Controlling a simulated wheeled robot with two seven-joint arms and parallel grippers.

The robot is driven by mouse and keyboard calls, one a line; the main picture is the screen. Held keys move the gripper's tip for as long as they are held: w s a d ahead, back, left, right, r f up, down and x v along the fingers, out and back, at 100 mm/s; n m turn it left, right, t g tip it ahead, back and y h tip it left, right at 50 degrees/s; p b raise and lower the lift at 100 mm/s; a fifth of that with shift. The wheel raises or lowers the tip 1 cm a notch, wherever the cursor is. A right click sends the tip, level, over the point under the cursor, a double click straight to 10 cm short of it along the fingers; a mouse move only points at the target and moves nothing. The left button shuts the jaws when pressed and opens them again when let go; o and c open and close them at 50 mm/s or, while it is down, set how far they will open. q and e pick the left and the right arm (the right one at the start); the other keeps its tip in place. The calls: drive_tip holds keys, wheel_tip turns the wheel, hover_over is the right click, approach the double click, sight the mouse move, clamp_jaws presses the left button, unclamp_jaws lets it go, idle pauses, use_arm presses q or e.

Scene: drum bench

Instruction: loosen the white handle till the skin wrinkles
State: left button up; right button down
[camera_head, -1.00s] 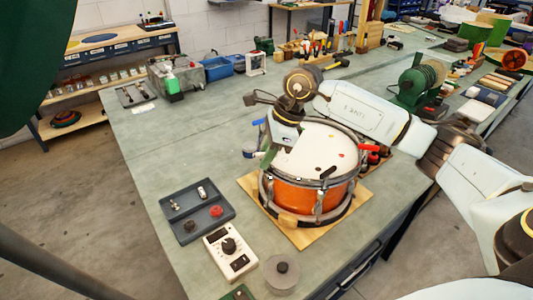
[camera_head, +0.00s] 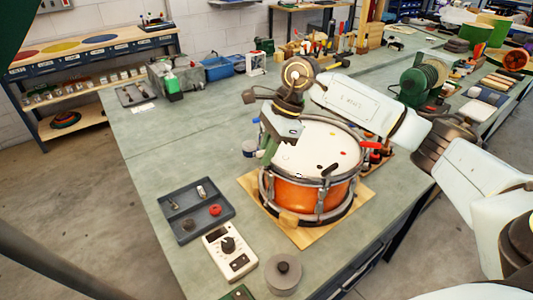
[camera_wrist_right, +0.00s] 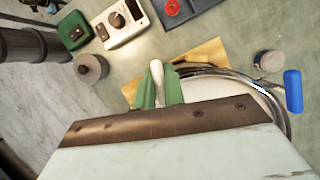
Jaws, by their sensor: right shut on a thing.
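The drum has an orange shell (camera_head: 298,193), a metal hoop and a white skin (camera_head: 318,148) with several small coloured marks. No wrinkles can be made out on the skin at this size. My right gripper (camera_head: 267,150) is at the drum's left rim, pointing down. In the right wrist view its green fingers (camera_wrist_right: 160,90) are shut on the white handle (camera_wrist_right: 157,72), whose pale tip shows between them. The handle is hidden by the gripper in the head view. A red handle (camera_head: 368,147) is on the right rim; a blue handle (camera_wrist_right: 293,91) shows in the wrist view. My left gripper is out of view.
The drum stands on a wooden board (camera_head: 310,238). A grey tray (camera_head: 181,228) with small parts, a white meter (camera_head: 229,252) and a grey round weight (camera_head: 283,268) lie nearby. A small jar (camera_head: 249,148) stands close behind the gripper.

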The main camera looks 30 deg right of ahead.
drive_tip(key=n+g+b, duration=0.1)
drive_tip(key=n, duration=0.2)
drive_tip(key=n+g+b, duration=0.1)
drive_tip(key=n+b, duration=0.1)
drive_tip(key=n, duration=0.1)
drive_tip(key=shift+r+n+g, duration=0.2)
drive_tip(key=shift+n+g, duration=0.1)
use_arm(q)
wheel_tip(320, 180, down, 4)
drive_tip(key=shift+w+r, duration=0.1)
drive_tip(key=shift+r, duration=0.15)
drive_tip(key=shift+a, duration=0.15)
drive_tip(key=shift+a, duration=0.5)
use_arm(e)
drive_tip(key=c, duration=1.8)
unclamp_jaws()
drive_tip(key=shift+s+h, duration=0.2)
drive_tip(key=shift+h, duration=0.1)
drive_tip(key=shift+o, duration=0.2)
